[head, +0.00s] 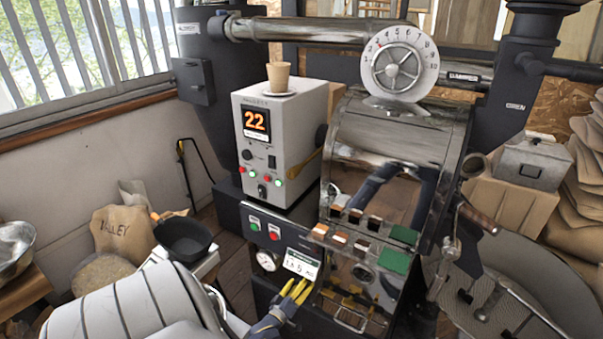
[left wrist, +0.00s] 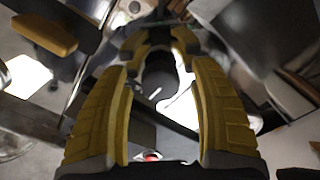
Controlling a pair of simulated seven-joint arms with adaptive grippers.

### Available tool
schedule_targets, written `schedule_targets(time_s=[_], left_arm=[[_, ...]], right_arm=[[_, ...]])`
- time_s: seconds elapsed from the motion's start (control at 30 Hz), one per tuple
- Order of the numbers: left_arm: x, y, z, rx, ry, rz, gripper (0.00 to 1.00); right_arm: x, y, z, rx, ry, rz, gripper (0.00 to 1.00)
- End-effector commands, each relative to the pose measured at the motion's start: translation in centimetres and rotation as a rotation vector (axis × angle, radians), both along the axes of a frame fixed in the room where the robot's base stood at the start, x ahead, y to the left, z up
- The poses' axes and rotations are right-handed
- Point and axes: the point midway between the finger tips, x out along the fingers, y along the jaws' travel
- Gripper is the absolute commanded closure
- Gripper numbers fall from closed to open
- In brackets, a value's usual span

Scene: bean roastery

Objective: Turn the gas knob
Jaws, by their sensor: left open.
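My left gripper (head: 297,288) has yellow fingers and is open, low at the front of the roaster, just below a white card (head: 301,265). In the left wrist view its fingertips (left wrist: 158,62) stand apart, with a dark rounded form (left wrist: 158,82) between them. I cannot tell for certain whether this is the gas knob, or whether the fingers touch it. The head view shows no clear gas knob near the gripper; the fingers may hide it. A white round gauge (head: 267,260) sits left of the card. My right gripper is not in view.
Above the gauge are a green button (head: 254,226) and a red button (head: 274,235). The control box (head: 308,115) carries a paper cup (head: 279,75). A numbered dial (head: 400,62) tops the drum. A black pan (head: 183,239) stands left; a crank handle (head: 478,217) juts out right.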

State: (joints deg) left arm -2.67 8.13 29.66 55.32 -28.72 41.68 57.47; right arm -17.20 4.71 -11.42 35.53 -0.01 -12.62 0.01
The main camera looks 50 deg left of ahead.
Motion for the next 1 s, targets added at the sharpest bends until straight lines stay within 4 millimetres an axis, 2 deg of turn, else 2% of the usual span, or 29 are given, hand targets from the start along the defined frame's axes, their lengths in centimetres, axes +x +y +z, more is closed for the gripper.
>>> schedule_targets(time_s=[0.5, 1.0], left_arm=[[0.63, 0.26, 0.00, 0.000, 0.001, 0.001, 0.39], [0.61, 0.24, -0.01, 0.000, 0.001, 0.001, 0.97]], right_arm=[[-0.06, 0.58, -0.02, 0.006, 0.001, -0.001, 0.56], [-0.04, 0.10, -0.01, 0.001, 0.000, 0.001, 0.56]])
